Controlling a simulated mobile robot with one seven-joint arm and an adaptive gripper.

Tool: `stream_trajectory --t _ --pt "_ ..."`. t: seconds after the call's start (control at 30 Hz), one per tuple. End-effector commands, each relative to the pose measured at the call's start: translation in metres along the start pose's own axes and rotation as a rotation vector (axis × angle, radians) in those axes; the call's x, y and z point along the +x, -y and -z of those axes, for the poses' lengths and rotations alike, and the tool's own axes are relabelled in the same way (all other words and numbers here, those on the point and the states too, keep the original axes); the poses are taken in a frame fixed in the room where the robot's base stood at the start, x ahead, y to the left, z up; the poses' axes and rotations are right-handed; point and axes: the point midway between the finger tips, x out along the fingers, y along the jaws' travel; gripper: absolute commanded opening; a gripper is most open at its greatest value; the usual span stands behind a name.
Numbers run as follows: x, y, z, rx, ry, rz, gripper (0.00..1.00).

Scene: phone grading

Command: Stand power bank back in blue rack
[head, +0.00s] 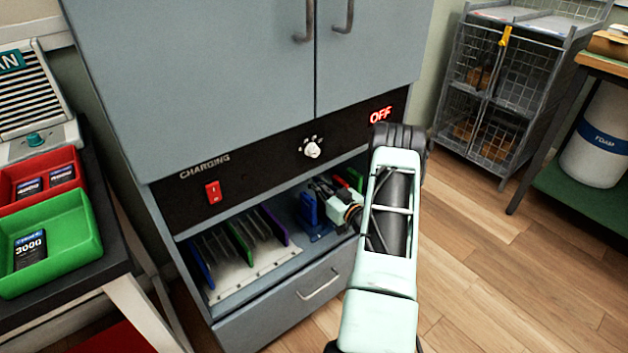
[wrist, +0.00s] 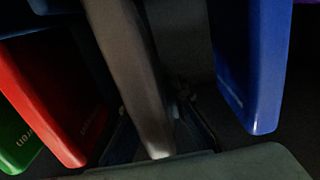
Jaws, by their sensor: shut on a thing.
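My gripper (head: 325,192) reaches into the open bay under the charging panel. In the wrist view my gripper (wrist: 162,135) is shut on a grey-brown slab, which looks like the power bank (wrist: 128,65); it stands on edge, slightly tilted in the picture. The slab itself is hidden in the head view. Whether its lower edge rests on anything cannot be told.
A red upright piece (wrist: 45,95) and a green one (wrist: 15,140) stand left of the slab. Red (head: 40,180) and green (head: 45,245) bins stand on the left bench.

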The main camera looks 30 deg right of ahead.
Motion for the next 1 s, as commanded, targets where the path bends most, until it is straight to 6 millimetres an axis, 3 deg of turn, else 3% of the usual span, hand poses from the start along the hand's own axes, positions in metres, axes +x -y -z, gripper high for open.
stream_trajectory --t 0.63,0.67,0.87,1.0 --pt "0.0002 0.0001 -0.0032 0.000 -0.001 0.000 0.00" --pt "0.0002 0.0001 -0.0033 0.000 -0.001 0.000 0.09" --pt "0.0001 0.0001 -0.0034 0.000 -0.001 0.000 0.31" --pt "0.0001 0.0002 -0.0036 0.000 0.000 0.000 0.32"
